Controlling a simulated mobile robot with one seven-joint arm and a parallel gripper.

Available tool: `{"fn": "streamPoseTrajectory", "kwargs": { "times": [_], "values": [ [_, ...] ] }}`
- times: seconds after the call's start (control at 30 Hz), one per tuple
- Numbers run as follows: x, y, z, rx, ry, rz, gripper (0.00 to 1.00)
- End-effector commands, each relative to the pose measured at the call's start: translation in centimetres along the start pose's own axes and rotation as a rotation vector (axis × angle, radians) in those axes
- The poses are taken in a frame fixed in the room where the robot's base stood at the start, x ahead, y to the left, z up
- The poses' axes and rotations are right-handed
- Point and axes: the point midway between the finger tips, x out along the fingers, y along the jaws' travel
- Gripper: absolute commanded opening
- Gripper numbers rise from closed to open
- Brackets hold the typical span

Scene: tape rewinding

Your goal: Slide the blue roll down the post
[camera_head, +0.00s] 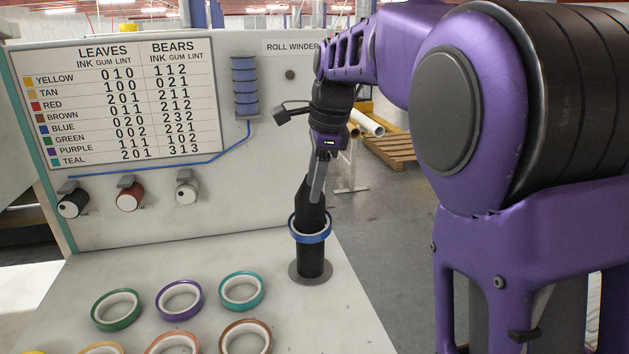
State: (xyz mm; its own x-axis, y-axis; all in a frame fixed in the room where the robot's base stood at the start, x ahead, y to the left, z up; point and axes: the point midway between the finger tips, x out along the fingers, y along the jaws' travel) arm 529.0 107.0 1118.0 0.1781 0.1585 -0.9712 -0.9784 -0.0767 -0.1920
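The blue roll (310,236) is a ring with a white inner face. It sits around the black post (311,262), above the round grey base plate on the bench. A stretch of bare post shows below the roll. The roll looks roughly level. My gripper (314,196) points down from above, with its finger tips close to the top of the post and the roll's upper edge. The fingers and post overlap in dark tones, so I cannot tell whether a finger touches the roll or how far apart the fingers are.
Green (117,310), purple (179,300) and teal (241,291) rolls lie on the bench, with more rolls in front. A back panel carries a chart (130,100), several knobs and a blue stacked column (245,86). The bench's right edge is close to the post.

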Motion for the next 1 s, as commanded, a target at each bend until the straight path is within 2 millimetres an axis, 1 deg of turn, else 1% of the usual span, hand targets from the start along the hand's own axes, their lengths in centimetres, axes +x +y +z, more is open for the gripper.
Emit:
{"fn": "streamPoseTrajectory", "kwargs": {
  "times": [0.23, 0.37, 0.47, 0.8, 0.9, 1.0],
  "values": [
    [-0.1, 0.0, 0.0, 0.0, 0.0, 0.0, 0.5],
    [-1.2, -0.1, 0.0, 0.0, 0.0, -0.001, 0.5],
    [-3.1, -0.1, 0.0, 0.0, 0.0, -0.004, 0.5],
    [-11.5, -0.1, 0.0, 0.001, 0.0, -0.004, 0.5],
    [-13.6, -0.1, 0.0, 0.001, 0.0, -0.003, 0.5],
    [-15.3, -0.1, 0.0, 0.001, 0.0, -0.002, 0.5]
  ]
}}
